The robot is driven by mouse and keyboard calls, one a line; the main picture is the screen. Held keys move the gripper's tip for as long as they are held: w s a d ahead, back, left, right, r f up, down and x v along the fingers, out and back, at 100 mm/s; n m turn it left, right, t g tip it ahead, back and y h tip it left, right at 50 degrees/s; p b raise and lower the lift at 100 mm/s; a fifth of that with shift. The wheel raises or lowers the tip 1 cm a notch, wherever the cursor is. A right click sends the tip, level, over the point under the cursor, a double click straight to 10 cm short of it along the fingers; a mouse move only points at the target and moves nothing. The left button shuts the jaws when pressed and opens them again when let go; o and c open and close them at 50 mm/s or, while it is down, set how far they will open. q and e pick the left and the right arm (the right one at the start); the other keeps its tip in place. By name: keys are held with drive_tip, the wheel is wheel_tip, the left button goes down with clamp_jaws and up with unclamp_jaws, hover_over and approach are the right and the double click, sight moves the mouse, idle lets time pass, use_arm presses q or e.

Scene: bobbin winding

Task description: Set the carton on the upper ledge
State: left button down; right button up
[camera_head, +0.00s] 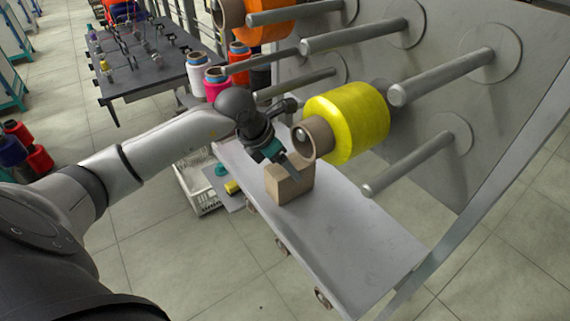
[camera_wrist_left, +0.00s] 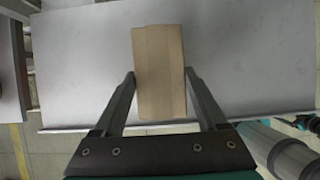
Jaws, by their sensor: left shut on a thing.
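The carton (camera_head: 290,187) is a small plain brown box at the ledge, upright below the yellow bobbin. In the left wrist view the carton (camera_wrist_left: 160,70) lies between the two fingers, over the grey surface. My left gripper (camera_head: 287,168) is shut on the carton from above; its fingers (camera_wrist_left: 160,82) flank the box's near end. The grey ledge (camera_head: 355,239) runs under the pegs, and it also fills much of the wrist view (camera_wrist_left: 250,55). The carton looks to be on or just above it; any small gap is hidden. My right gripper is not in view.
A yellow bobbin (camera_head: 350,120) on a peg hangs close beside my left gripper. Bare pegs (camera_head: 410,160) jut over the ledge. A white crate (camera_head: 197,190) stands below to the left. The ledge's near right part is clear.

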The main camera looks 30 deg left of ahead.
use_arm(q)
drive_tip(key=shift+c, duration=1.8)
unclamp_jaws()
drive_tip(key=shift+f, duration=0.1)
drive_tip(key=o, duration=0.4)
drive_tip(key=shift+c, duration=0.2)
